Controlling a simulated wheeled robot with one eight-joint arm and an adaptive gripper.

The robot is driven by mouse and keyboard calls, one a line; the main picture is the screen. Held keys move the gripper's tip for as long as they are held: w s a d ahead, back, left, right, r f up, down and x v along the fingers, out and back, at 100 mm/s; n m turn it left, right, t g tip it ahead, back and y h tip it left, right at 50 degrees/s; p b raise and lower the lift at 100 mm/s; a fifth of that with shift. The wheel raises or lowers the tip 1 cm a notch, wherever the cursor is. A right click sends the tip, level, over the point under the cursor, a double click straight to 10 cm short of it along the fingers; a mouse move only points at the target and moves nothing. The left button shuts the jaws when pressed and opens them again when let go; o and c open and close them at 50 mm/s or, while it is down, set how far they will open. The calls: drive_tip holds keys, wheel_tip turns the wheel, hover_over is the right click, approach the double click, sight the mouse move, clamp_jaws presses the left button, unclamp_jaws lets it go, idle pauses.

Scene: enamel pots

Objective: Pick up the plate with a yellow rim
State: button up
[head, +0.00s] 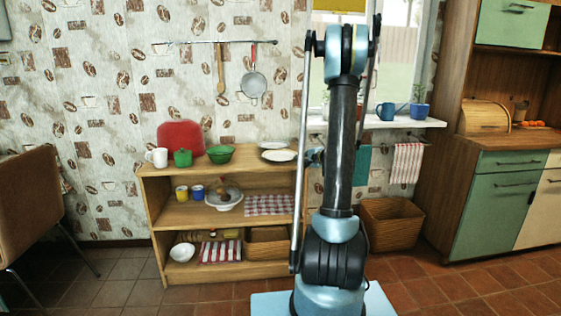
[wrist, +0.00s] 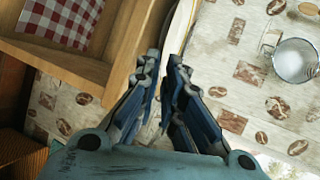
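The plate with a yellow rim (wrist: 181,24) shows as a pale strip with a thin yellowish edge in the wrist view, seen nearly edge-on. In the head view the front plate (head: 279,156) lies on the right end of the shelf unit's top; its rim colour is too small to tell. My gripper (wrist: 164,60) has its fingertips close together, one on each side of the plate's near edge, and appears shut on it. The exact contact is partly hidden by the fingers. In the head view my arm hides most of my gripper.
A second plate (head: 274,144) lies just behind. A green bowl (head: 220,154), green pot (head: 182,158) and white mug (head: 157,157) stand further left on the wooden shelf unit (head: 153,205). A strainer (wrist: 295,60) hangs on the wall. A wicker basket (head: 392,224) stands to the right.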

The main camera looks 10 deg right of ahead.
drive_tip(key=shift+x, duration=3.1)
clamp_jaws()
drive_tip(key=shift+r, duration=0.1)
drive_tip(key=shift+r, duration=0.1)
